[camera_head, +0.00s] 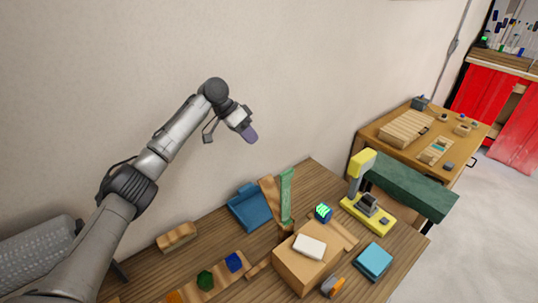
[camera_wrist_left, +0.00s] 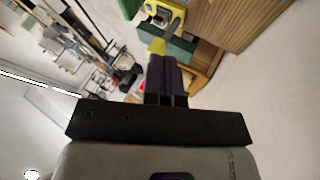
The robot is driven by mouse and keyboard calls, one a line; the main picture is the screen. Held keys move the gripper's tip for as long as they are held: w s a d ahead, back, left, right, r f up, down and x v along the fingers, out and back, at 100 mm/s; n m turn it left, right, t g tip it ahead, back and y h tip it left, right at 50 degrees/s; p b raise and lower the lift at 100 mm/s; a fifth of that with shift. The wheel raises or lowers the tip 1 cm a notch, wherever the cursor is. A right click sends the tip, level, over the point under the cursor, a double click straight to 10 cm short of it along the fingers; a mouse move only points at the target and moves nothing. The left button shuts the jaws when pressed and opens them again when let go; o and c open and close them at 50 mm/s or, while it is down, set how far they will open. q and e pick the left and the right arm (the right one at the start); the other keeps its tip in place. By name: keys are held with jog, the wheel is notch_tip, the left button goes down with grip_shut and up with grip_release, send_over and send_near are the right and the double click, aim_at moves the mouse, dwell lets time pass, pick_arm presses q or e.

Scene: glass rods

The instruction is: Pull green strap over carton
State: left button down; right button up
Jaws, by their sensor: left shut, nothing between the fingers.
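A brown carton (camera_head: 292,270) sits on the near part of the wooden table, with a white block (camera_head: 309,246) on top. A green strap (camera_head: 287,197) stands upright behind the carton, next to a wooden board. The strap is apart from the carton top. My left gripper (camera_head: 250,134) is raised in front of the wall, well above the table and away from both strap and carton. Its purple fingers are together and empty, as the left wrist view (camera_wrist_left: 166,78) also shows. My right gripper is not in view.
A blue tray-like object (camera_head: 250,207) lies left of the strap. A yellow machine (camera_head: 369,213) stands to the right. A teal block (camera_head: 374,261) and an orange-grey object (camera_head: 332,286) lie near the carton. A green bench (camera_head: 410,187) and second table (camera_head: 392,127) stand beyond.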

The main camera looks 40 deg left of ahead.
pick_arm(q)
jog(key=w+d+f+p, duration=0.2)
jog(key=d+f+p, duration=0.1)
jog(key=d+f, duration=0.4)
jog(key=shift+w+d+p, duration=0.15)
jog(key=shift+d+p, duration=0.2)
jog(key=shift+d, duration=0.7)
jog(key=shift+f, duration=0.1)
